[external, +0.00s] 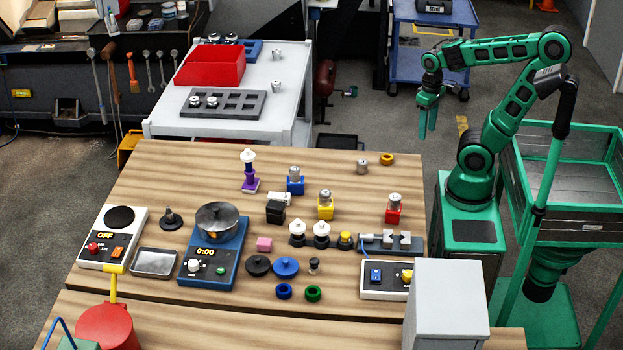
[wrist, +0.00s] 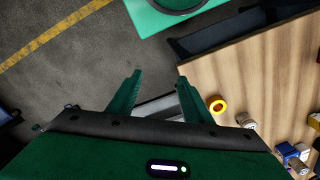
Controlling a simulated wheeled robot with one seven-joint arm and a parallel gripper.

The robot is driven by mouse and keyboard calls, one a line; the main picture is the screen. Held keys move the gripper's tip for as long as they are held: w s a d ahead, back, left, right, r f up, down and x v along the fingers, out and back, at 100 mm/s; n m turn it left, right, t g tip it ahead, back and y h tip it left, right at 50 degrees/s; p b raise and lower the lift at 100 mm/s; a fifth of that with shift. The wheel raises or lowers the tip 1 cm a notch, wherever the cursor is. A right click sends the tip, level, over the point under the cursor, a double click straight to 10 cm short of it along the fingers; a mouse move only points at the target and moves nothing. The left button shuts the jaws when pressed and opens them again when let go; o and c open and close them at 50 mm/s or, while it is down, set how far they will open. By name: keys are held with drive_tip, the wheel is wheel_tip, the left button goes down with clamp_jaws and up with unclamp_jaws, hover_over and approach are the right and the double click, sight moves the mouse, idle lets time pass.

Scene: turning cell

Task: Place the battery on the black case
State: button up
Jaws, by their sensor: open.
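The black case (external: 274,215) is a small block near the middle of the wooden table in the external view. A silver-white cylinder (external: 280,198) lies on its side at its top; whether it rests on the case or just behind it is unclear. A similar upright silver cylinder (external: 362,168) stands alone on the table's far right part and also shows in the wrist view (wrist: 246,120). Which cylinder is the battery I cannot tell. My gripper (external: 428,134) is open and empty, above the floor beyond the table's far right corner; its fingers show in the wrist view (wrist: 158,82).
Blue (external: 295,186), yellow (external: 325,210) and red (external: 394,214) cases each carry a silver cylinder. A yellow ring (external: 387,159) lies near the far edge. A purple-based stack (external: 249,184) stands left of the blue case. A grey box (external: 445,310) stands front right.

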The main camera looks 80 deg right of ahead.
drive_tip(key=shift+w, duration=0.15)
drive_tip(key=w+a+r+n, duration=0.1)
drive_tip(key=w+a+r, duration=0.2)
drive_tip(key=w, duration=0.7)
drive_tip(key=w+a+r+n, duration=0.1)
drive_tip(key=w+a+r, duration=0.15)
drive_tip(key=w, duration=0.75)
drive_tip(key=w+a+r+n, duration=0.1)
drive_tip(key=w+a+r, duration=0.25)
drive_tip(key=w, duration=0.65)
drive_tip(key=n+g, duration=0.1)
drive_tip(key=n, duration=0.2)
approach(278, 195)
drive_tip(key=f, duration=0.3)
drive_tip(key=shift+w+a+f, duration=0.15)
drive_tip(key=shift+a, duration=0.2)
drive_tip(key=shift+s+d+f, duration=0.1)
drive_tip(key=shift+s+f, duration=0.1)
drive_tip(key=shift+f, duration=0.8)
drive_tip(key=shift+s+d+f, duration=0.1)
drive_tip(key=shift+s+f, duration=0.05)
drive_tip(key=shift+f, duration=0.85)
drive_tip(key=shift+s+d+f, duration=0.1)
drive_tip(key=shift+s+f, duration=0.1)
drive_tip(key=shift+f, duration=0.85)
clamp_jaws()
